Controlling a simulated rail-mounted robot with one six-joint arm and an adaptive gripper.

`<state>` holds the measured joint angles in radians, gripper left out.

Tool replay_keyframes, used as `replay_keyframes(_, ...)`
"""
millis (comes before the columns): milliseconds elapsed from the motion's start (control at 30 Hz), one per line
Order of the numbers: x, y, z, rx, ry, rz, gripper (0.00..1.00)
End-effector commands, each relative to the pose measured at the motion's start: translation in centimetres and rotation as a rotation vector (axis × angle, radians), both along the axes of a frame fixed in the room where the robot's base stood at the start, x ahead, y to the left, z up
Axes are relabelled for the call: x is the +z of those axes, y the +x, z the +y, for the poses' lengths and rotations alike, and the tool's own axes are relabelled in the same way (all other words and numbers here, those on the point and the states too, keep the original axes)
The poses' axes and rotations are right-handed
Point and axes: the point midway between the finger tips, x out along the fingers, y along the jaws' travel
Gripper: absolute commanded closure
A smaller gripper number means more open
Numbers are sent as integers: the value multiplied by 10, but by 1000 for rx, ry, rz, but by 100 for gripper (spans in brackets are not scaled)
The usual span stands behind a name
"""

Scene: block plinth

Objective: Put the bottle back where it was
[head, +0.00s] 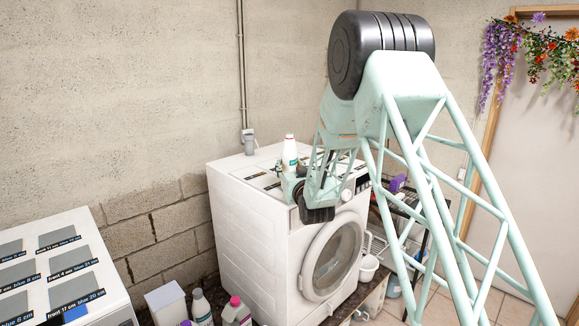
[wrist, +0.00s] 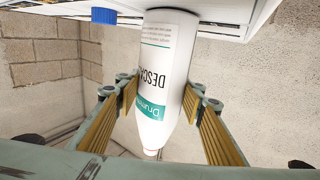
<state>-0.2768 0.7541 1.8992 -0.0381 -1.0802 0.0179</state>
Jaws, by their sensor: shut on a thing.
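The bottle is white with a teal and white label and shows in the head view (head: 290,152) above the top of the white washing machine (head: 240,215). In the wrist view the bottle (wrist: 164,85) appears upside down, its base toward the machine top and its narrow neck at the bottom. My gripper (wrist: 162,108) is shut on the bottle, one yellow-padded finger on each side. In the head view my gripper (head: 291,180) is partly hidden by my wrist. I cannot tell whether the bottle's base touches the machine top.
A grey object (head: 248,141) stands at the machine's back corner. A white unit with labelled grey squares (head: 68,262) is at the left. Several bottles (head: 202,308) stand low between them.

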Motion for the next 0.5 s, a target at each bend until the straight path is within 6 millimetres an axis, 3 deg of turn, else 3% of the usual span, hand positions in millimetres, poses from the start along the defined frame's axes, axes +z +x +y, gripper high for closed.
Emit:
replay_keyframes(433, -2, 0, 0, 0, 1, -2, 79)
replay_keyframes(467, -2, 0, 0, 0, 0, 0, 62)
replay_keyframes(500, -2, 0, 0, 0, 0, 0, 58)
